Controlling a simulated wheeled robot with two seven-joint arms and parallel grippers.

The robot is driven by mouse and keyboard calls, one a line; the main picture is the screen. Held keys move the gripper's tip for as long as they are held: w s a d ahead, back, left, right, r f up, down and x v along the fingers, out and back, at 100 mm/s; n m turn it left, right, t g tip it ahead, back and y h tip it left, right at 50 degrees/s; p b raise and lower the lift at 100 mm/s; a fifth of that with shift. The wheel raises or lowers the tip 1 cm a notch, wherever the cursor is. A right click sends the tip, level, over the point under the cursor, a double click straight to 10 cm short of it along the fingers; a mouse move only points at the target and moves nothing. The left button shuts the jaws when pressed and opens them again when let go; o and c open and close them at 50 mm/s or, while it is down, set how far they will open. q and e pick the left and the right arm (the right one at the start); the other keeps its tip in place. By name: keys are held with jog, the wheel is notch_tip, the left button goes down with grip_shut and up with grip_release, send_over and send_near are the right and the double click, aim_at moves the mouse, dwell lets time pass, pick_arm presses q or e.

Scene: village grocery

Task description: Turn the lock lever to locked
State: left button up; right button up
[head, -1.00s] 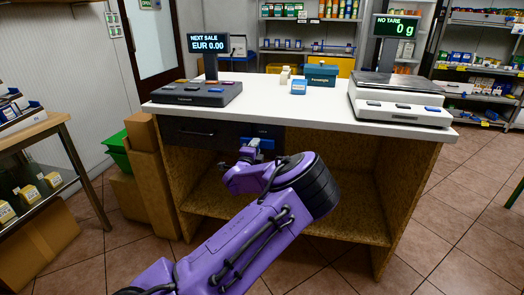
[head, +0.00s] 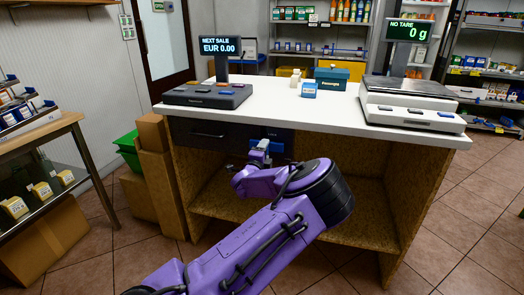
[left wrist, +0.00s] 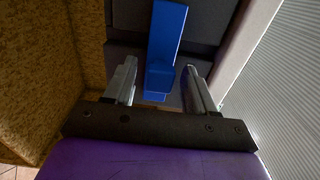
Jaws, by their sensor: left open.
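The lock lever is a blue bar on the dark drawer front below the counter. It shows large in the left wrist view (left wrist: 166,38), with a blue block at its lower end. My left gripper (left wrist: 157,76) is open, its two grey fingers on either side of the lever's lower end, with a visible gap on each side. In the head view my left gripper (head: 257,158) is at the drawer front, just below a small blue part; the lever is small and partly hidden there. Any lock marking is unreadable. My right gripper is not in view.
The white counter (head: 300,116) carries a cash register (head: 207,96) at left and a scale (head: 410,117) at right. A dark drawer with a handle (head: 207,134) is left of the lock. Cardboard boxes (head: 156,180) and a green crate (head: 128,150) stand left of the counter.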

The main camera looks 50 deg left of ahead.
pick_arm(q)
jog(key=v, duration=1)
jog(key=shift+w, duration=0.1)
